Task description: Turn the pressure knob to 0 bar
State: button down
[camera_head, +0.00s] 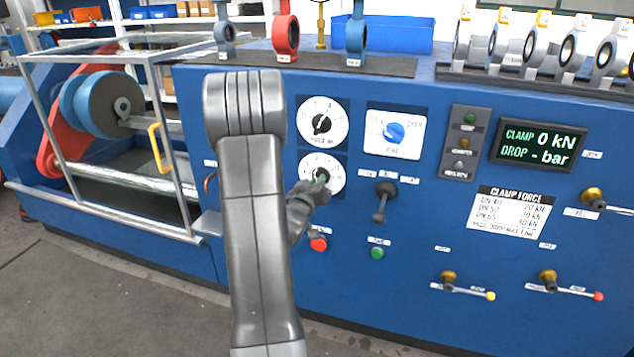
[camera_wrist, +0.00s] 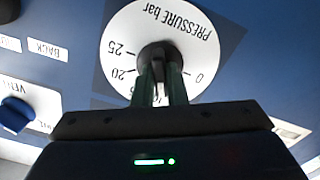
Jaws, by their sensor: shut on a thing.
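The pressure knob (camera_head: 322,174) is dark and sits at the centre of the lower white dial (camera_head: 335,163) on the blue panel. In the wrist view the dial (camera_wrist: 190,22) appears upside down, with "PRESSURE bar" and the marks 0, 20 and 25 readable. The dark knob (camera_wrist: 157,52) shows between the fingers there. My gripper (camera_head: 319,180) is shut on the knob; its fingers (camera_wrist: 160,78) run along the knob's two sides. The knob's pointer is hidden, so its setting cannot be read. The gripper body covers part of the dial in the wrist view.
Another dial with a black knob (camera_head: 322,124) is directly above. A blue selector knob (camera_head: 394,131) is at upper right, and a dark lever (camera_head: 382,201) is close on the right. Red (camera_head: 318,244) and green (camera_head: 377,253) buttons are below.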

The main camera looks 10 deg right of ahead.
jog(key=n+p, duration=0.4)
jog(key=n, duration=0.8)
jog(key=shift+n, duration=0.3)
dwell(0.4)
jog(key=c, duration=1.5)
grip_release()
jog(key=shift+a, duration=0.1)
jog(key=shift+o, duration=0.2)
jog(key=v, duration=1.3)
jog(key=shift+s+a, duration=0.2)
jog(key=shift+s, duration=0.15)
jog(key=shift+w+d, duration=0.1)
